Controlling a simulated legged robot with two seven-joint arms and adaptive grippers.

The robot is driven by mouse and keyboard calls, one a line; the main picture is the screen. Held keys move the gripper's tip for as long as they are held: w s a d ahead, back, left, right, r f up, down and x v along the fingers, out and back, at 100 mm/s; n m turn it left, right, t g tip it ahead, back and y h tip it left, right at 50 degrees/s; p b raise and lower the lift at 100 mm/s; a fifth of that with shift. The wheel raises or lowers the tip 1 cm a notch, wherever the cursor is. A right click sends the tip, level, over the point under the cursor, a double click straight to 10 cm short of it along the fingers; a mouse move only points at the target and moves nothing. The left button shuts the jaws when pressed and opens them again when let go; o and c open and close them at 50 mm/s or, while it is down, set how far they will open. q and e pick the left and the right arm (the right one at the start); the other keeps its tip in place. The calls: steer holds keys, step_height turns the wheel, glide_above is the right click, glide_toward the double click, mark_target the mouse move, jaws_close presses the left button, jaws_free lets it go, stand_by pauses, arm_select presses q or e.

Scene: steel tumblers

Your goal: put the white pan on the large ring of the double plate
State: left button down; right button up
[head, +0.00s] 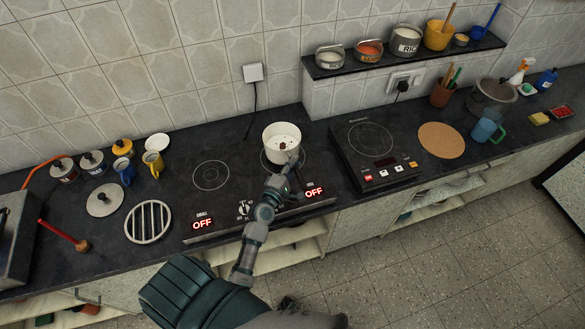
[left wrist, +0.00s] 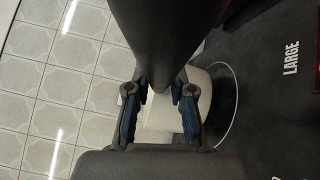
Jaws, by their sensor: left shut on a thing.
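The white pan (head: 282,137) is upright over the large right-hand ring of the double plate (head: 228,205), with part of the ring line showing around its base. I cannot tell whether its base touches the plate. My left gripper (head: 289,170) is at the pan's near side, shut on its handle, which is mostly hidden. In the left wrist view the pale pan (left wrist: 192,112) shows behind the fingers (left wrist: 160,115), with the ring line to its right and the word LARGE on the plate (left wrist: 270,110). My right gripper is not in view.
A single hob (head: 368,140) stands right of the double plate, with a round cork mat (head: 441,140) beyond it. A round metal grate (head: 149,222), a lid (head: 105,200) and yellow jug (head: 153,163) are at left. A shelf (head: 400,57) holds several pots.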

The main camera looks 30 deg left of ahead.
arm_select(q)
steer(key=shift+d+f+b, duration=0.35)
steer(key=shift+d+f, duration=0.15)
steer(key=shift+f, duration=0.4)
steer(key=shift+a, duration=0.15)
steer(key=c, duration=1.4)
jaws_free()
steer(key=shift+a+f, duration=0.15)
steer(key=shift+f, duration=0.15)
steer(key=o, duration=0.4)
steer(key=shift+a, duration=0.2)
steer(key=shift+s+d, duration=0.2)
steer(key=shift+s, duration=0.2)
steer(key=s, duration=0.3)
steer(key=s+b, duration=0.1)
steer(key=s, duration=0.2)
steer(key=s+b, duration=0.1)
steer(key=s, duration=0.3)
steer(key=shift+d+f, duration=0.2)
steer(key=shift+f, duration=0.05)
steer(key=shift+s+r, duration=0.1)
steer(key=shift+s, duration=0.6)
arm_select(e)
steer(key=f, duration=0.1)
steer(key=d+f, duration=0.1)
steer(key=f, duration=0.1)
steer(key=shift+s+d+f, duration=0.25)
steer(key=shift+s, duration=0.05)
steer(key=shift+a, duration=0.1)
